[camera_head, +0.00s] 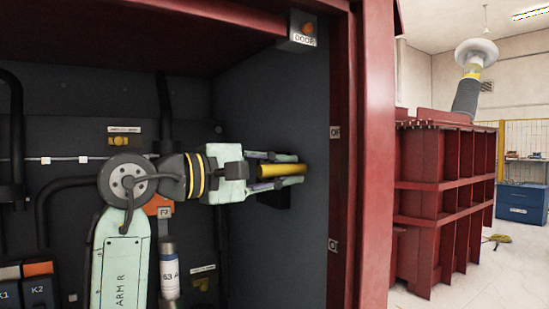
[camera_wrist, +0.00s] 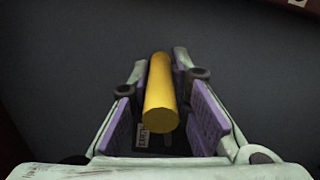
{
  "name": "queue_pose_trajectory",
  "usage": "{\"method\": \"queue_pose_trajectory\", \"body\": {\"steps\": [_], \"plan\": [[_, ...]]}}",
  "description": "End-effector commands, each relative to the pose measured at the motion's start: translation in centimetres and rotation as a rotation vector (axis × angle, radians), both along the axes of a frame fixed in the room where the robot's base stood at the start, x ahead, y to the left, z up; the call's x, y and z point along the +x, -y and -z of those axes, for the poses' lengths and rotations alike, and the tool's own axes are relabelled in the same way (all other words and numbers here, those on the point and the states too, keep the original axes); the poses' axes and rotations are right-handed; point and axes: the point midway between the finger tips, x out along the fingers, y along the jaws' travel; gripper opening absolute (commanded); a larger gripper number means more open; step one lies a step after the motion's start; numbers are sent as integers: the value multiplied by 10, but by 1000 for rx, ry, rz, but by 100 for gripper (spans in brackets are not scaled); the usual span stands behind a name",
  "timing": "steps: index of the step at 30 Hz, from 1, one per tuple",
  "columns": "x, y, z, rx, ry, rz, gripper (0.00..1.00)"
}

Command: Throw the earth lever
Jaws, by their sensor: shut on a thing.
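The earth lever shows as a yellow cylindrical handle (camera_head: 283,170) at the right inner wall of the red cabinet. It lies roughly level in the head view, in front of a dark block on that wall. My gripper (camera_head: 290,170) reaches it from the left, with one finger above and one below. In the wrist view the yellow handle (camera_wrist: 161,100) lies between the purple finger pads of my gripper (camera_wrist: 168,105). The gripper is shut on the handle. A small label, partly hidden, shows below the handle in the wrist view. The lever's pivot is hidden.
The red cabinet edge (camera_head: 375,160) stands just right of my gripper. A fuse-like cylinder (camera_head: 169,272) and black pipes are behind my arm. A red ribbed tank (camera_head: 440,200) stands outside at right.

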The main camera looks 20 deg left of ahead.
Motion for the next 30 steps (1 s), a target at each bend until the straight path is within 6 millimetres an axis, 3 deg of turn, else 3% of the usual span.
{"method": "queue_pose_trajectory", "body": {"steps": [15, 23, 30], "plan": [[2, 0, 69, 375, 296, 2, 0], [7, -6, 91, 519, 407, 1, 0], [11, -12, 102, 518, 403, -1, 0]]}}
